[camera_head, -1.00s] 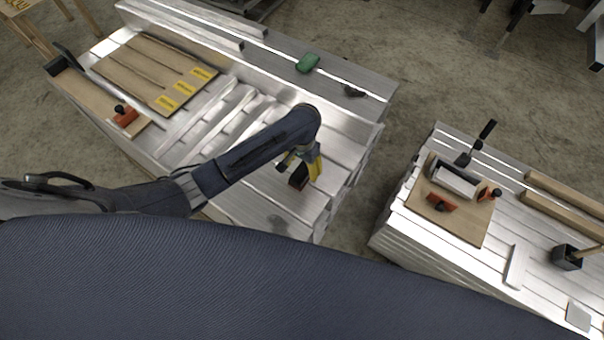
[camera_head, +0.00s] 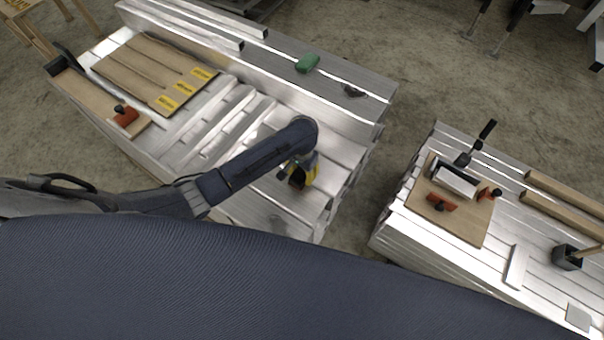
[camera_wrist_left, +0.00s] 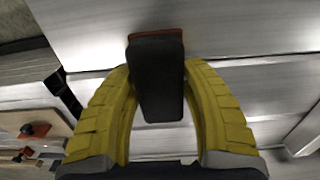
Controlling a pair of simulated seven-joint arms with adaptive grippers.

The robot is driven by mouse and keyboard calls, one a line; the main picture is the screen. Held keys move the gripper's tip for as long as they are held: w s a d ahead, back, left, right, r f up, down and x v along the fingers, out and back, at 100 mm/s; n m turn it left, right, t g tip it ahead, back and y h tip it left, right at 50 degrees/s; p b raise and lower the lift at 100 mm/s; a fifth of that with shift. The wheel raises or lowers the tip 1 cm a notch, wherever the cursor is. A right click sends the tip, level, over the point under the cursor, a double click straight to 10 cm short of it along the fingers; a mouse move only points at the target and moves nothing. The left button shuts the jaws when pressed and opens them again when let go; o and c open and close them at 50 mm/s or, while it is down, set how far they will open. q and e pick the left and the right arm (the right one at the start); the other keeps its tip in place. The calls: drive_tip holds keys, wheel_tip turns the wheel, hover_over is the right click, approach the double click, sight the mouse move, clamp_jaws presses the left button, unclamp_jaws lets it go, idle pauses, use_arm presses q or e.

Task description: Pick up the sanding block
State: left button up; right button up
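The sanding block (camera_wrist_left: 156,80) is a dark grey block with a red-brown edge at its far end. In the left wrist view it sits between the two yellow fingers of my left gripper (camera_wrist_left: 158,68). The fingertips lie very close to its sides; whether they press on it is not clear. In the head view the block (camera_head: 297,181) shows beside the yellow fingers of my left gripper (camera_head: 304,174), low over the near right part of the left aluminium stack, partly covered by the gripper. Any gap under the block is not visible. My right gripper is not in view.
The left stack (camera_head: 258,208) also carries a green object (camera_head: 307,63), a wooden panel with yellow labels (camera_head: 140,70) and a red-orange tool (camera_head: 125,117). A second stack (camera_head: 480,262) at right holds a wooden board with tools and a dark cup (camera_head: 567,257). A floor gap separates the stacks.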

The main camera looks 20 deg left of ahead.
sight(302, 171)
use_arm(q)
drive_tip(key=c, duration=0.7)
wheel_tip(302, 171, up, 20)
idle(0.6)
